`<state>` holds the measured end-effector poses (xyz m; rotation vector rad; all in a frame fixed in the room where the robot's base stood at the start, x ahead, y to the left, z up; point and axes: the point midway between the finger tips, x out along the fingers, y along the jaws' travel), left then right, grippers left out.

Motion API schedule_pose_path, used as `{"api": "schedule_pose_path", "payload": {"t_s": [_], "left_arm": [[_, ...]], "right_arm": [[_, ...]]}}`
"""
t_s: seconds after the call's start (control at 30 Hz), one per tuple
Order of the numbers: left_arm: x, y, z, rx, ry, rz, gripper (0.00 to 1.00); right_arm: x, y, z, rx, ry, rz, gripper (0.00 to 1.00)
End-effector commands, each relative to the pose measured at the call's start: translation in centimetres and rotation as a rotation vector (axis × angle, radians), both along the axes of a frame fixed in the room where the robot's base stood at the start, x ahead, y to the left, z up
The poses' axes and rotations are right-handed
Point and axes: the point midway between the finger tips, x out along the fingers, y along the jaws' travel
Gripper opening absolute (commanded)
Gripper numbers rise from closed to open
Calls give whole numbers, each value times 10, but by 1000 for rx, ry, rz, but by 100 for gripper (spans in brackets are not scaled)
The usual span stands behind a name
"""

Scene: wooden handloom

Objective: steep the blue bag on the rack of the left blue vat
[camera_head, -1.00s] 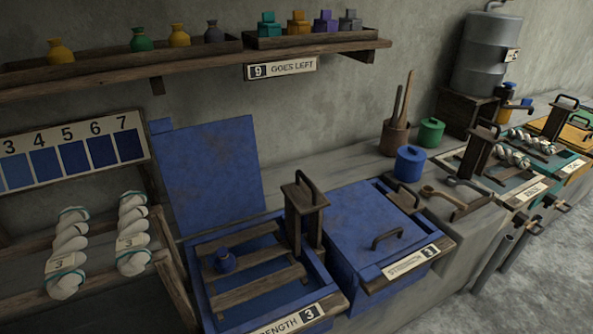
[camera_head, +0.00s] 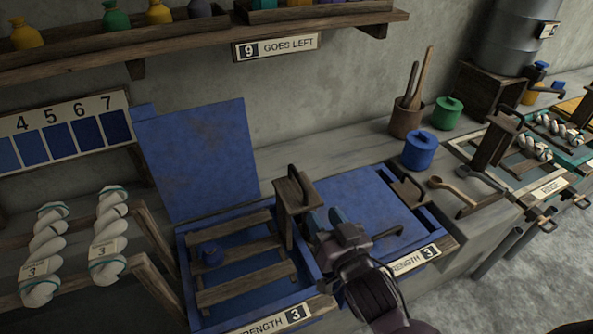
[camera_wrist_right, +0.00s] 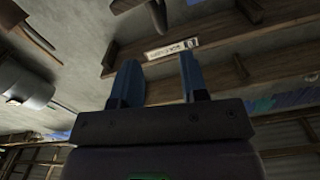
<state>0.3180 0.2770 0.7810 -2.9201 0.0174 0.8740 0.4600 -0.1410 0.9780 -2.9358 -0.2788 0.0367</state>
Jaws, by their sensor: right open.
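A wooden post with a dark handle (camera_head: 293,190) rises at the rack's right side. My right gripper (camera_head: 326,217) is open and empty, just right of this post, over the closed neighbouring vat. Its two blue fingers (camera_wrist_right: 158,82) are apart in the right wrist view, with nothing between them. My left gripper is not in view.
The closed blue vat (camera_head: 350,200) has a lid handle beneath my arm. A blue pot (camera_head: 419,150), a green pot (camera_head: 447,112) and a ladle (camera_head: 455,190) are to the right. A shelf (camera_head: 190,42) overhangs the back.

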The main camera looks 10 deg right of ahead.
Motion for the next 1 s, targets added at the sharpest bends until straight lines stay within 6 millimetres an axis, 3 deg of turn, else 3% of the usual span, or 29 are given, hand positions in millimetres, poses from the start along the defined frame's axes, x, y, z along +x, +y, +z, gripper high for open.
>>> {"api": "schedule_pose_path", "payload": {"t_s": [0.27, 0.7, 1.0], "left_arm": [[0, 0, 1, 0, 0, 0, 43], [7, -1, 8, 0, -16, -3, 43], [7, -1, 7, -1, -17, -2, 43]], "right_arm": [[14, 5, 3, 5, -7, 4, 40], [78, 17, 3, 3, -6, 3, 40], [104, 22, 2, 5, -5, 3, 40]]}}
